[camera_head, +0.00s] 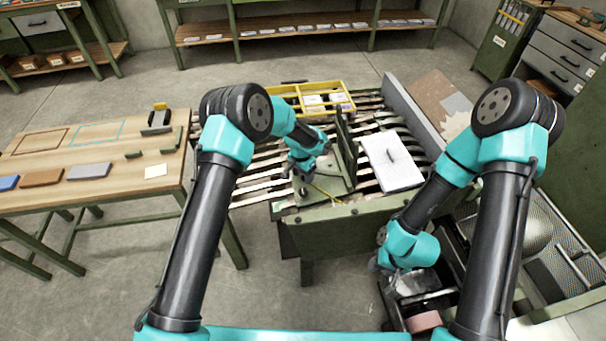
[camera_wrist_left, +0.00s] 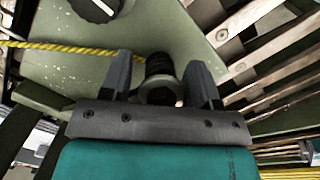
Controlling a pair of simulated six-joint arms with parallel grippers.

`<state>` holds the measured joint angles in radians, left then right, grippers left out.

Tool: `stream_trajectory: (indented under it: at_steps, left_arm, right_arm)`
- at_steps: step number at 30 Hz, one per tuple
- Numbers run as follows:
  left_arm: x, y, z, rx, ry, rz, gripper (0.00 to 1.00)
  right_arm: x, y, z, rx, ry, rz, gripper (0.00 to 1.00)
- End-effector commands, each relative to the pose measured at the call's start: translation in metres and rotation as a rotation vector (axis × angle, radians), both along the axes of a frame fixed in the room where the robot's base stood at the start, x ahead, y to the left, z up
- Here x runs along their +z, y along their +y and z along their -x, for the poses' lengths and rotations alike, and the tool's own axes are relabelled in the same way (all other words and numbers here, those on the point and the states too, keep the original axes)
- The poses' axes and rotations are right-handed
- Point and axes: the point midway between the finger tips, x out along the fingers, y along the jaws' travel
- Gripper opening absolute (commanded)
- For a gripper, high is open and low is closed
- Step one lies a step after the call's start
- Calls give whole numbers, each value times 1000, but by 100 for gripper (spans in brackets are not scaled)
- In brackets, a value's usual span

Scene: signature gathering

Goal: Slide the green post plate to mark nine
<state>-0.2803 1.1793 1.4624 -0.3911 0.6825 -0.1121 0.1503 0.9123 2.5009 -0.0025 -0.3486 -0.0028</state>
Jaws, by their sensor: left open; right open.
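An upright dark green plate (camera_head: 346,140), which looks like the post plate, stands on a green bed (camera_head: 322,192) over the slatted table. My left gripper (camera_head: 303,178) is just left of it, above the bed. In the left wrist view its open fingers (camera_wrist_left: 158,68) straddle a dark round ribbed knob (camera_wrist_left: 159,90), with a gap visible on each side. A pale green panel (camera_wrist_left: 60,62) lies beyond. No numbered marks are readable. My right gripper (camera_head: 398,272) is low at the right, away from the plate; its fingers are hard to make out.
A white paper stack (camera_head: 392,160) lies right of the plate. A yellow tray (camera_head: 295,92) stands behind. A yellow cord (camera_wrist_left: 45,47) runs beside the left gripper, near another dark knob (camera_wrist_left: 98,8). A wooden bench (camera_head: 115,185) is at left; a mesh-sided tray (camera_head: 570,225) at right.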

Motion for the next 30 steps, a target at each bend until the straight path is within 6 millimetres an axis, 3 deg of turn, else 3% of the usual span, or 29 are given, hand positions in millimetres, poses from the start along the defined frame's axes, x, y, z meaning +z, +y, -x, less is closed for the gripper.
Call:
stream_trajectory:
  at_steps: [11, 30]
  left_arm:
    - [15, 1, -1, 0, -1, 0, 56]
    - [132, 10, -10, -1, -4, 1, 56]
  right_arm:
    - [0, 0, 0, 0, 0, 0, 43]
    - [0, 0, 0, 0, 0, 0, 43]
